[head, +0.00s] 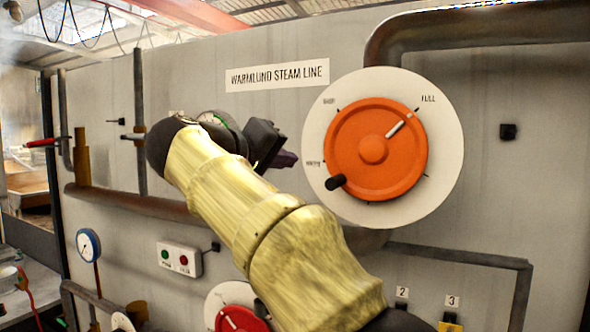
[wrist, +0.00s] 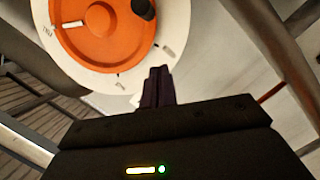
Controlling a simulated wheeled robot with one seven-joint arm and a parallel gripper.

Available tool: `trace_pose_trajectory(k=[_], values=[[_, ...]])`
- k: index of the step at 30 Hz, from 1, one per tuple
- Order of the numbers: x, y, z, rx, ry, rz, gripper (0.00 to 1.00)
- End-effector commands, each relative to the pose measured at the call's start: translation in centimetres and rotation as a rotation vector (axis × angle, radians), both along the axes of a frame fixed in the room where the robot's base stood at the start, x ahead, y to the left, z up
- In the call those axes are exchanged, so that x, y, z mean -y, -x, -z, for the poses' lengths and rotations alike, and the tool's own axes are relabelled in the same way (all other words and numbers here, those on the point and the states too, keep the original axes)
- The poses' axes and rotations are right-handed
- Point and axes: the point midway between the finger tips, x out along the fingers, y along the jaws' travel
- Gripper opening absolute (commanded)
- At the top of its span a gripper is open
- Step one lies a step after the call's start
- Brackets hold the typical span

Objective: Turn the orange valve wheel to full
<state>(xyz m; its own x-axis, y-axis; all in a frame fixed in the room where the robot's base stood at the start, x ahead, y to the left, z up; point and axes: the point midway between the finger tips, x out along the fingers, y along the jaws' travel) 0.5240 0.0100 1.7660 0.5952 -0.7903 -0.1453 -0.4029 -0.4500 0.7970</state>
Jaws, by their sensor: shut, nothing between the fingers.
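The orange valve wheel (head: 350,135) sits on a round white dial plate (head: 449,150). Its white pointer line (head: 400,128) points up and right, at or very near the tick by FULL. Its black handle knob (head: 336,182) is at the lower left of the wheel. The wheel (wrist: 115,45) and knob (wrist: 144,8) also show at the top of the wrist view. My gripper (head: 290,159) is left of the dial, apart from the knob. Its dark fingers (wrist: 159,72) are together and empty, near the dial's rim in the wrist view.
My arm crosses the head view and hides part of the panel. A red wheel (head: 240,320) is partly hidden below it. A button box (head: 180,259) and a gauge (head: 88,245) are at the lower left. A thick pipe (head: 480,28) runs above the dial.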

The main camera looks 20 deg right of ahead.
Motion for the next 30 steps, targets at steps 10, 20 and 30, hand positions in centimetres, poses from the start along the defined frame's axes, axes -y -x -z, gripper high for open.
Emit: trace_pose_trajectory(k=[10, 20, 30], values=[[-3.0, 2.0, -0.4, -0.001, -0.001, -0.009, 0.00], [-3.1, 1.6, 0.3, -0.020, 0.002, -0.021, 0.00], [-3.2, -2.8, 15.1, -0.357, -0.055, -0.222, 0.00]])
